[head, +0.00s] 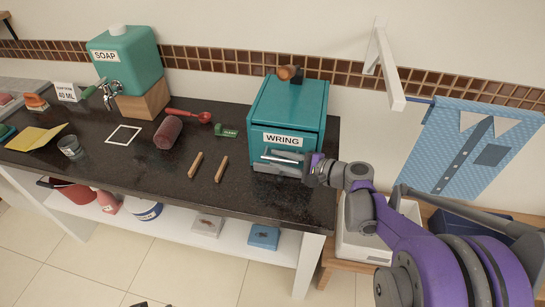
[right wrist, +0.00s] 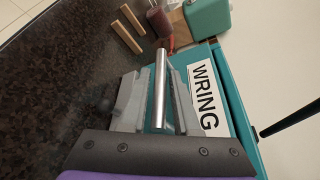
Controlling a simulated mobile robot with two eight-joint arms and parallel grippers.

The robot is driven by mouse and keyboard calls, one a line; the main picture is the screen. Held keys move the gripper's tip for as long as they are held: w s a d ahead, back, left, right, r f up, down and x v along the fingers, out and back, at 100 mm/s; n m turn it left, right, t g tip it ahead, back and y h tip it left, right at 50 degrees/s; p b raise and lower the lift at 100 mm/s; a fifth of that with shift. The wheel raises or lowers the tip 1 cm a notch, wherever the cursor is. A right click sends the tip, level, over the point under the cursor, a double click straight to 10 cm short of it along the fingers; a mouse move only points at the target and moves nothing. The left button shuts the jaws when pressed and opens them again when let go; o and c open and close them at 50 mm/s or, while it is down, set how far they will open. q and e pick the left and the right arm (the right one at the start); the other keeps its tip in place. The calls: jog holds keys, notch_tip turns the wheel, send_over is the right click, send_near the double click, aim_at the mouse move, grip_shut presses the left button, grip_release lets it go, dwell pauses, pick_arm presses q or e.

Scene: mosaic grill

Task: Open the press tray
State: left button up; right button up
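The teal press box (head: 290,105) with a WRING label (head: 283,139) stands at the right end of the dark counter. A metal bar handle (head: 281,158) runs across its lower front; it also shows in the right wrist view (right wrist: 160,88). My right gripper (head: 280,166) is at this handle. In the right wrist view, its two grey fingers (right wrist: 156,100) stand apart on either side of the bar, with visible gaps. The tray front looks flush with the box, though the gripper partly hides it.
On the dark counter (head: 85,175) are a teal soap dispenser (head: 125,55), a maroon cylinder (head: 168,132), a red spoon-like tool (head: 190,115) and two wooden bars (head: 221,169). A white wall bracket (head: 385,65) and a hanging blue apron (head: 470,145) are at right.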

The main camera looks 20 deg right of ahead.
jog(key=shift+x, duration=1.25)
grip_shut()
dwell(0.5)
